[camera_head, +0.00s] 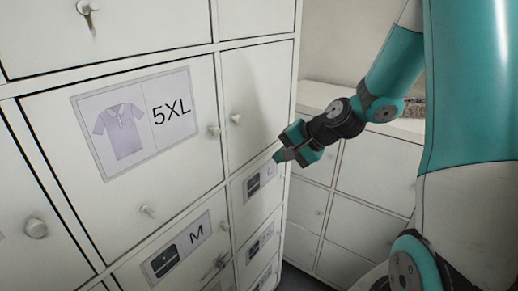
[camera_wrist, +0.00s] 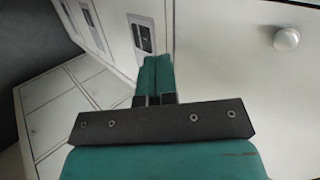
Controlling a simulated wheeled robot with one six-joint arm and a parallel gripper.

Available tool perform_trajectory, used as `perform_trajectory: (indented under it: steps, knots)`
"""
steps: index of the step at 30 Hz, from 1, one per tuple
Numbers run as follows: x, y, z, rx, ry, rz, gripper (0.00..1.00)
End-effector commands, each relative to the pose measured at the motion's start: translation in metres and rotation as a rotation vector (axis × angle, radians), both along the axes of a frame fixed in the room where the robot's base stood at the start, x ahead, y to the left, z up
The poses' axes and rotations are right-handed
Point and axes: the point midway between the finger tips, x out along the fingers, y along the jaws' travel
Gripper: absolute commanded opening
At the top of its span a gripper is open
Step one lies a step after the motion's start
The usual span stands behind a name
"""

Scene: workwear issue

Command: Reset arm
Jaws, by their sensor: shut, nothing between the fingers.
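My gripper (camera_head: 282,156) is at the end of my teal and black arm, in front of the right column of the white locker cabinet. In the wrist view its teal fingers (camera_wrist: 154,72) are together and empty. In the head view the fingertips are close to a small door with a label (camera_head: 260,180); I cannot tell whether they touch it. A large locker door (camera_head: 180,180) beside it carries a 5XL shirt label (camera_head: 135,120).
A door labelled M (camera_head: 178,248) is below the 5XL door. A round knob (camera_wrist: 286,38) sticks out at right in the wrist view. A lower white cabinet (camera_head: 375,165) with small doors stands behind my arm. The doors in view look shut.

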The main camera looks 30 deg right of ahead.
Motion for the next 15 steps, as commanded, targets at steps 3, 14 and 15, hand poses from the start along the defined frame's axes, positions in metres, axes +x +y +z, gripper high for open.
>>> perform_trajectory:
  steps: [3,14,15]
  knots:
    - [-0.001,-0.001,0.001,-0.001,0.0,-0.001,0.0]
    - [-0.053,0.11,0.015,-0.22,-0.018,0.533,0.0]
    - [-0.071,0.13,0.017,-0.273,-0.026,0.659,0.0]
